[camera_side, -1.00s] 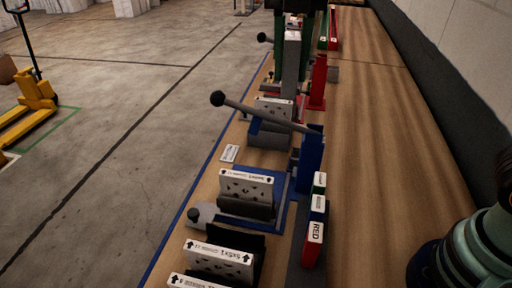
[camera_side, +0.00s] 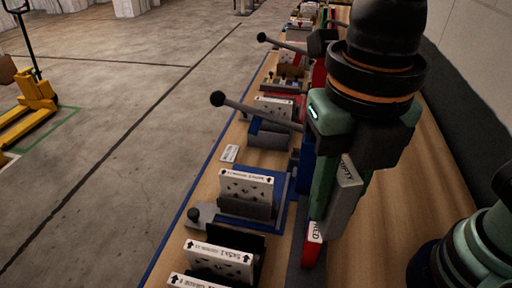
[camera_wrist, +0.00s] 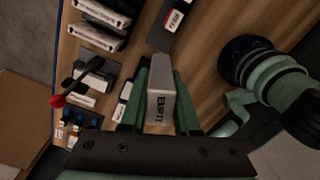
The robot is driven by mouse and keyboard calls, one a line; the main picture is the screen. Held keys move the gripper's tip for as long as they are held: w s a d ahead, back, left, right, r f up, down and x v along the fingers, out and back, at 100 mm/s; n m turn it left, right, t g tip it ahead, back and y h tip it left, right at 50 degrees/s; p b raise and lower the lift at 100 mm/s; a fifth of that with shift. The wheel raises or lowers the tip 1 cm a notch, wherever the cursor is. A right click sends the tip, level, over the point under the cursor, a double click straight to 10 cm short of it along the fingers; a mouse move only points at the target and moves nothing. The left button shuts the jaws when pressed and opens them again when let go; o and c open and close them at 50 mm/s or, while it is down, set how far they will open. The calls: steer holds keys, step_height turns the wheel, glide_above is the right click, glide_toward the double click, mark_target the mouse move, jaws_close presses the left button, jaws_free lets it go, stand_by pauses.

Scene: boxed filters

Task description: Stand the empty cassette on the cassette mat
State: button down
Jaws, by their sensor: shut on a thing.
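The empty cassette (camera_side: 345,198) is a grey slab with a white top edge marked EMPTY. My gripper (camera_side: 335,190) is shut on it, with a green finger on each side, and holds it near the front of the bench. It looks slightly tilted in the side view. The wrist view shows the cassette (camera_wrist: 162,85) between the fingers, its label facing the camera. Whether its lower end touches anything is hidden. I cannot tell which surface is the cassette mat.
A block labelled RED (camera_side: 313,242) stands close beside the cassette's lower end. White filter boxes (camera_side: 246,186) stand in holders to the left. A lever with a black knob (camera_side: 217,99) reaches towards my gripper.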

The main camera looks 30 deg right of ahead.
step_height(320, 180, down, 20)
stand_by(0.6)
steer(key=shift+f, duration=0.15)
steer(key=c, duration=0.6)
jaws_free()
steer(key=shift+c, duration=0.2)
